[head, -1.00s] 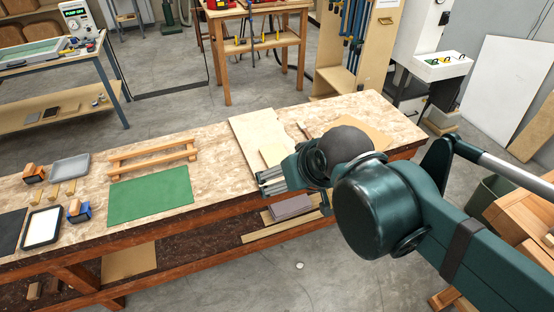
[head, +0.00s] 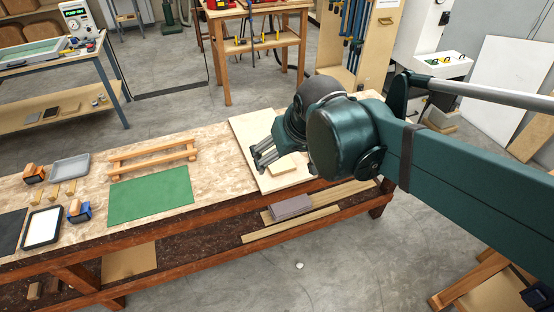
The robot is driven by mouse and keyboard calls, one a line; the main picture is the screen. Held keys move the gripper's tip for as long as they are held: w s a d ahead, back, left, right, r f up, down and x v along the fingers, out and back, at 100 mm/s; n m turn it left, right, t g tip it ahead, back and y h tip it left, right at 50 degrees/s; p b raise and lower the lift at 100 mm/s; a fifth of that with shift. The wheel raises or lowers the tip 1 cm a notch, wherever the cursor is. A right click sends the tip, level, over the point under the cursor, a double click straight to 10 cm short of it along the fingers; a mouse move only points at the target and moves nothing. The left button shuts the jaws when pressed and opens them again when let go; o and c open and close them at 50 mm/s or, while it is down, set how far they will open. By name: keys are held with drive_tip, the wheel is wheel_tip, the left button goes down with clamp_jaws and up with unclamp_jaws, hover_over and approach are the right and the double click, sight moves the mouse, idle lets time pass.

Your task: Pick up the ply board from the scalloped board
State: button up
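A small pale ply board (head: 285,166) lies on a larger light board (head: 250,128), which I take to be the scalloped board, near the right part of the workbench. Its scalloped shape cannot be made out. My gripper (head: 264,158) is over the larger board, at the left side of the small ply board, with its grey fingers pointing down and left. My wrist and fingers hide part of the small board. I cannot tell whether the fingers touch it or how far apart they are.
A green mat (head: 150,196) lies left of the boards on the workbench (head: 215,165), with a wooden rack (head: 153,156) behind it. Trays and small blocks are at the far left. A grey block (head: 290,207) lies on the lower shelf. The bench between mat and larger board is clear.

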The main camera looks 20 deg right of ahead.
drive_tip(key=w+d+f+g, duration=0.25)
drive_tip(key=w+f, duration=0.35)
drive_tip(key=w, duration=0.6)
drive_tip(key=w+d+f+g, duration=0.2)
drive_tip(key=w+d+f, duration=0.2)
drive_tip(key=w+f, duration=0.55)
drive_tip(key=shift+g, duration=0.65)
drive_tip(key=shift+w+d+f, duration=0.45)
drive_tip(key=shift+w+f, duration=0.8)
drive_tip(key=shift+w, duration=0.2)
drive_tip(key=shift+w+d+f, duration=0.4)
drive_tip(key=shift+w+f, duration=0.85)
drive_tip(key=shift+w, duration=0.15)
drive_tip(key=shift+w+d+f, duration=0.45)
drive_tip(key=shift+w+f, duration=0.8)
drive_tip(key=shift+w, duration=0.2)
drive_tip(key=shift+f, duration=1.25)
drive_tip(key=shift+f, duration=0.1)
drive_tip(key=shift+s+f, duration=0.1)
drive_tip(key=shift+f, duration=2.45)
